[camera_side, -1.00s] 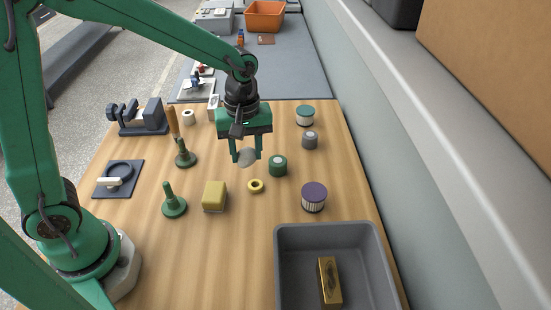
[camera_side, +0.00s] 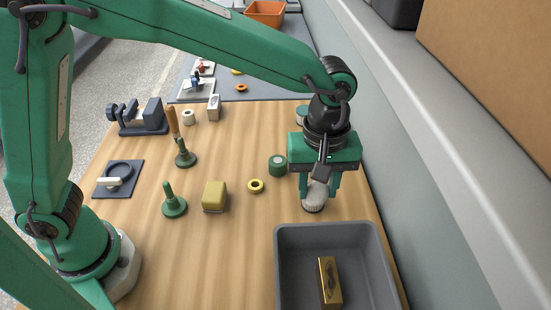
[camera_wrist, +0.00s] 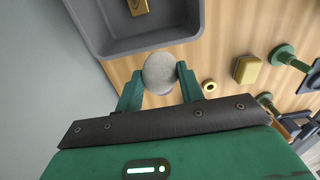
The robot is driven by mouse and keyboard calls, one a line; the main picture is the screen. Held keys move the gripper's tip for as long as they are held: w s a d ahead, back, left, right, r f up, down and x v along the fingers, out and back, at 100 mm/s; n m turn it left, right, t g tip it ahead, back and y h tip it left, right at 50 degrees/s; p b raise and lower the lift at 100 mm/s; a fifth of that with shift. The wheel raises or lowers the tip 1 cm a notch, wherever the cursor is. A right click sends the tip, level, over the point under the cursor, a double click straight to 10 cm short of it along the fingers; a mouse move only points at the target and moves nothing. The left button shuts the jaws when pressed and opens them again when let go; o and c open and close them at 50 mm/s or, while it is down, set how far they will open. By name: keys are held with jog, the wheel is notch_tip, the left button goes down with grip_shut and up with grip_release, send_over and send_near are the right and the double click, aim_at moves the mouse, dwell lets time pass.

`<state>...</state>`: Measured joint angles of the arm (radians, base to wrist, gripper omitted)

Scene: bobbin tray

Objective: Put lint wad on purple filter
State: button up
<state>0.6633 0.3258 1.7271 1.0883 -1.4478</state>
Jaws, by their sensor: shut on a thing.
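The lint wad is a pale grey, roundish lump (camera_side: 316,193). My gripper (camera_side: 317,196) is shut on it, one green finger on each side. In the wrist view the wad (camera_wrist: 159,73) sits between my fingertips (camera_wrist: 159,84). The purple filter (camera_side: 312,210) is right below the wad in the side view and mostly hidden by it; only its lower edge shows. I cannot tell whether the wad touches the filter's top.
A grey bin (camera_side: 286,229) with a gold block (camera_side: 329,282) stands just in front of my gripper. A green spool (camera_side: 277,165), a yellow ring (camera_side: 255,186) and a yellow block (camera_side: 214,197) lie to the left. A wall runs along the right.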

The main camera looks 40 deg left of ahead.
jog(key=w+a+f, duration=0.2)
jog(key=w, duration=0.1)
jog(key=w+a+f, duration=0.2)
jog(key=w, duration=0.1)
jog(key=w+a+f, duration=0.2)
jog(key=w+f, duration=0.1)
jog(key=shift+w+a, duration=0.3)
jog(key=shift+w, duration=0.05)
jog(key=shift+f, duration=0.1)
jog(key=shift+f, duration=1.95)
jog(key=shift+f, duration=0.1)
jog(key=o, duration=0.9)
notch_tip(320, 180, up, 12)
jog(key=shift+r, duration=0.15)
